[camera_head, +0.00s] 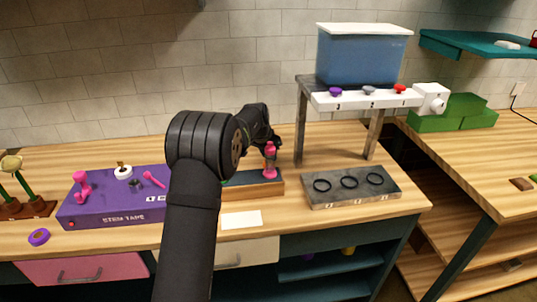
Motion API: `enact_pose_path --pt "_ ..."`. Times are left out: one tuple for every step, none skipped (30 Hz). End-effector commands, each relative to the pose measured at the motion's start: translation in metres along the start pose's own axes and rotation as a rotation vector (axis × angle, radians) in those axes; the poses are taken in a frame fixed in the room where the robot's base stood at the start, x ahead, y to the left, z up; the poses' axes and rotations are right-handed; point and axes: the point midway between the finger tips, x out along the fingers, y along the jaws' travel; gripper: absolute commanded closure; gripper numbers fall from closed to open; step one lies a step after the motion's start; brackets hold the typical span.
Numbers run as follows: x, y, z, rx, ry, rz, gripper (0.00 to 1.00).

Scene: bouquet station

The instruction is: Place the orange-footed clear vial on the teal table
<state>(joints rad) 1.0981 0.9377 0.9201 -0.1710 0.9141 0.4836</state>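I cannot make out an orange-footed clear vial in the camera_head view. My gripper (268,141) is over the wooden rack at the middle of the bench, mostly hidden behind my own arm. A pink upright object (270,163) stands at the rack's right end, right below my gripper. I cannot tell whether the fingers touch it or are closed. No table that is plainly teal shows. A teal raised surface (455,42) is at the upper right, with a white object (507,44) on it. The wooden rack (262,190) has a dark teal top.
A purple stem tape station (115,212) stands left. A grey plate with several black rings (350,199) lies right, before a stand with a blue tank (360,60). A white card (241,219) lies in front of the rack. Green blocks (440,122) sit on the right bench.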

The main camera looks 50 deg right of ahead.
Motion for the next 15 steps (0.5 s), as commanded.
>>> enact_pose_path --pt "0.0009 -0.0001 -0.0002 0.000 0.003 -0.001 1.00" --pt "0.0009 -0.0001 -0.0003 0.000 0.003 -0.001 1.00" --pt "0.0005 -0.0001 -0.0005 0.000 0.004 -0.001 1.00" --pt "0.0004 -0.0001 -0.0005 0.000 0.004 -0.001 1.00" --pt "0.0004 0.0000 -0.0005 0.000 0.004 -0.001 1.00" --pt "0.0004 0.0000 -0.0005 0.000 0.004 -0.001 1.00" --pt "0.0006 0.0000 -0.0004 0.000 0.003 -0.001 1.00" --pt "0.0010 0.0000 -0.0002 0.000 0.003 -0.001 1.00" --pt "0.0021 0.0001 0.0003 0.000 0.003 -0.001 1.00" --pt "0.0030 0.0001 0.0008 0.000 0.003 -0.001 1.00" --pt "0.0041 0.0003 0.0015 0.000 0.001 0.000 0.70" --pt "0.0037 0.0002 0.0014 0.000 0.001 0.000 0.63" --pt "0.0037 0.0003 0.0014 0.000 0.001 0.000 0.57" --pt "0.0037 0.0003 0.0014 0.000 0.001 0.000 0.51" --pt "0.0037 0.0003 0.0014 0.000 0.001 0.000 0.50"
